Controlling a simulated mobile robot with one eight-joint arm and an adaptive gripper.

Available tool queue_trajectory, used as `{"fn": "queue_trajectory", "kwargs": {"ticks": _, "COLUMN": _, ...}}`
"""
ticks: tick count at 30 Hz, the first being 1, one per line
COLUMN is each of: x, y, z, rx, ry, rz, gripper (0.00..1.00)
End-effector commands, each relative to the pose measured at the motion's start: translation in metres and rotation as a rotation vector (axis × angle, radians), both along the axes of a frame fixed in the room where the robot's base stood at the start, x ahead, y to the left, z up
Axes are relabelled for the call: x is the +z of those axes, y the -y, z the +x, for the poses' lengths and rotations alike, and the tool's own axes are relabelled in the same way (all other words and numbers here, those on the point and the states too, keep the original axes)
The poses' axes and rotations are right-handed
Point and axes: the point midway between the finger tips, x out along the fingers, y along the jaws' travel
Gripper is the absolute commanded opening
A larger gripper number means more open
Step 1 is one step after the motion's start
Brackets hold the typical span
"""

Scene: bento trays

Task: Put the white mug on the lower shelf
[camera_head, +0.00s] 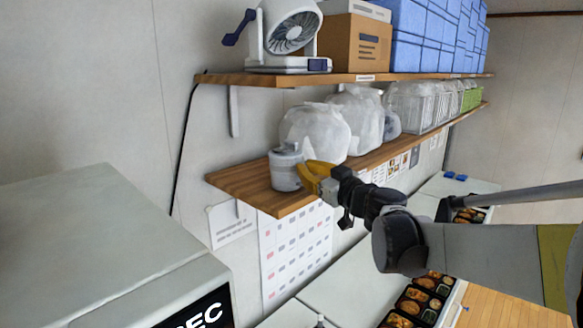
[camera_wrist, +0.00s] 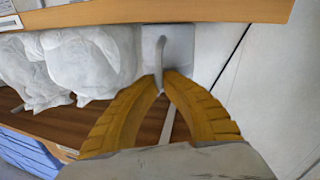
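The white mug (camera_head: 286,170) is upright at the near left end of the wooden lower shelf (camera_head: 238,184). Its base is at the shelf surface; whether it touches the wood is hard to tell. My gripper (camera_head: 312,178) reaches it from the right with its yellow fingers. In the wrist view the mug (camera_wrist: 180,45) shows beyond the fingers. The yellow fingertips (camera_wrist: 166,78) are closed together around the mug's curved handle.
White plastic bags (camera_head: 318,130) stand right behind the mug, and clear bins (camera_head: 412,105) stand farther along. The upper shelf (camera_head: 350,78) overhangs, carrying a fan (camera_head: 290,35), a cardboard box (camera_head: 352,42) and blue boxes. The shelf's left end is bare.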

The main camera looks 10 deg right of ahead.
Motion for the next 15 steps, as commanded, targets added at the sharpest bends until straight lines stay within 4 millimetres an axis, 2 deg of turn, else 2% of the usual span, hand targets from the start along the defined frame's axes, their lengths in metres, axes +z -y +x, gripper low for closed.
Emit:
{"fn": "queue_trajectory", "kwargs": {"ticks": 8, "x": -0.0021, "y": 0.0000, "z": -0.0002, "rx": 0.000, "ry": 0.001, "rz": 0.001, "gripper": 0.00}}
{"fn": "queue_trajectory", "kwargs": {"ticks": 11, "x": -0.0024, "y": 0.0000, "z": 0.0000, "rx": 0.000, "ry": 0.000, "rz": 0.000, "gripper": 0.27}}
{"fn": "queue_trajectory", "kwargs": {"ticks": 15, "x": -0.0021, "y": 0.0000, "z": -0.0001, "rx": 0.000, "ry": 0.000, "rz": 0.000, "gripper": 0.27}}
